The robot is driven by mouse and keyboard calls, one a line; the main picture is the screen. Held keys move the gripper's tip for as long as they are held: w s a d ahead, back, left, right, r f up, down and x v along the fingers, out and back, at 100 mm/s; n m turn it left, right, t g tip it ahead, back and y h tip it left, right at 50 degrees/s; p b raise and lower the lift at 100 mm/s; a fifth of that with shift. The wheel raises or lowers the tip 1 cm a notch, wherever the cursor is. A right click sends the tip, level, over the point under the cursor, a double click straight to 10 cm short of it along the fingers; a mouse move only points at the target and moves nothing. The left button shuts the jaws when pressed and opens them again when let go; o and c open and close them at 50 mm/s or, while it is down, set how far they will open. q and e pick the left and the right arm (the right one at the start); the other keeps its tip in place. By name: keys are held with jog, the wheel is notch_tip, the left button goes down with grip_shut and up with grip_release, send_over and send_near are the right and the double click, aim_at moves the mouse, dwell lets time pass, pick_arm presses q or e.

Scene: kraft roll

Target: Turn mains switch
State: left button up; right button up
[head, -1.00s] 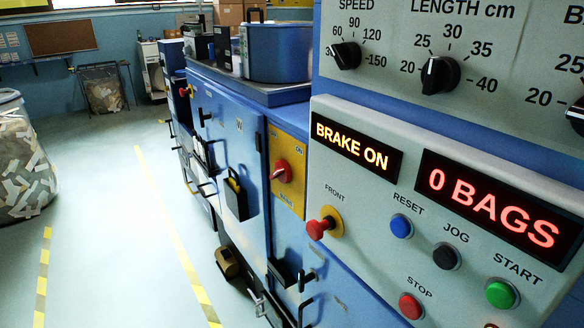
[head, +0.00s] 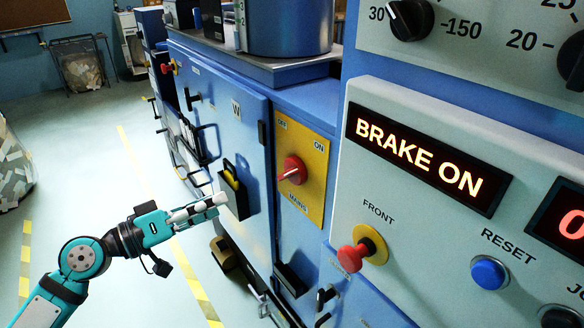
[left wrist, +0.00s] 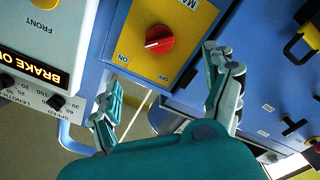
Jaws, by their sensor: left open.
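The mains switch (head: 293,170) is a red rotary knob with a pale pointer line on a yellow plate (head: 313,146) marked OFF, ON and MAINS. The switch also shows in the left wrist view (left wrist: 159,39), at top centre. My left gripper (head: 216,203) reaches in from the left, to the left of the plate and apart from the knob. In the left wrist view its two fingers (left wrist: 165,95) are spread with nothing between them. My right gripper is not in view.
A control panel with a lit BRAKE ON display (head: 427,158), a red FRONT button (head: 352,258) and a blue RESET button (head: 489,273) stands to the right. A black holder (head: 236,199) juts from the blue cabinet door.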

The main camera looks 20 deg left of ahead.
aim_at(283, 175)
pick_arm(q)
jog(key=p+x, duration=0.6)
jog(key=x, duration=1)
jog(key=shift+w+d+r, duration=0.1)
jog(key=shift+w+d, duration=0.2)
jog(key=c, duration=1.2)
jog(key=shift+p, duration=0.3)
